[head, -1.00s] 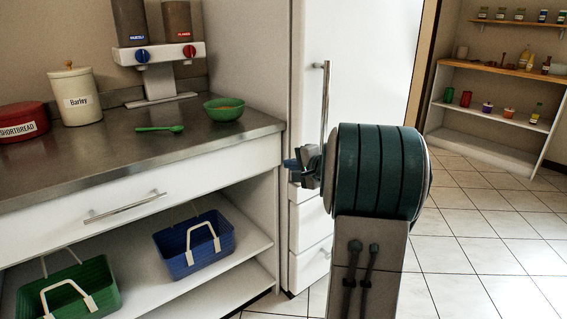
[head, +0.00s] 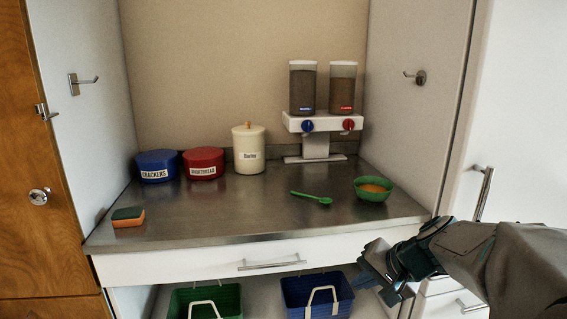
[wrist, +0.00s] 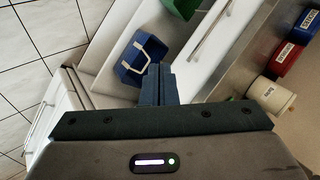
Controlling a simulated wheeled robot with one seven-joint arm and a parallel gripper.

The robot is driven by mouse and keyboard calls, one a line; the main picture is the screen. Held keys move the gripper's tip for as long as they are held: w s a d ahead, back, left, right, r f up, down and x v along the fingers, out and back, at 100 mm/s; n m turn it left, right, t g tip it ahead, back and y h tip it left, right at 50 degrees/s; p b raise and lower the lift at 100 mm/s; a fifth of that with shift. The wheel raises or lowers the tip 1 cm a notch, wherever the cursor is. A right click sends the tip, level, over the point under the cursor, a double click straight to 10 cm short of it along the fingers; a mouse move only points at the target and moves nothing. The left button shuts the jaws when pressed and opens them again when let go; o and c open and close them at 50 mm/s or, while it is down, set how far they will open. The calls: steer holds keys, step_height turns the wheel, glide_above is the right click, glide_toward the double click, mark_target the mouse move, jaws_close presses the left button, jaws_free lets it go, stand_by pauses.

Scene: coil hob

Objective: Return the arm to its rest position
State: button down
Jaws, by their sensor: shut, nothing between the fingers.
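My gripper (head: 374,277) is at the lower right of the head view, in front of the counter's right end and near the blue basket. Its fingers are shut with nothing between them. In the wrist view the closed fingertips (wrist: 157,80) point toward the lower shelf, with the blue basket (wrist: 141,58) just beyond them. My arm reaches in from the right edge of the head view. The gripper appears apart from the counter and drawer front.
The steel counter (head: 240,215) holds a green bowl (head: 372,189), a green spoon (head: 312,198), a sponge (head: 128,217), canisters and a dispenser (head: 322,122). A drawer handle (head: 270,265) juts out below. Green (head: 205,302) and blue (head: 316,294) baskets stand underneath. A tall white cabinet is at right.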

steer(key=s+r+n+g+h+p, duration=0.1)
steer(key=s+r+n+h+p, duration=0.1)
steer(key=s, duration=0.5)
steer(key=s+a+r+n+g+h+p, duration=0.1)
steer(key=s+r+n+g+h+p, duration=0.1)
steer(key=s+r+p, duration=0.4)
steer(key=shift+s+a+r+n+h+p, duration=0.2)
steer(key=shift+s+n+h+p, duration=0.4)
steer(key=shift+s+n+p, duration=0.7)
steer(key=shift+w, duration=0.15)
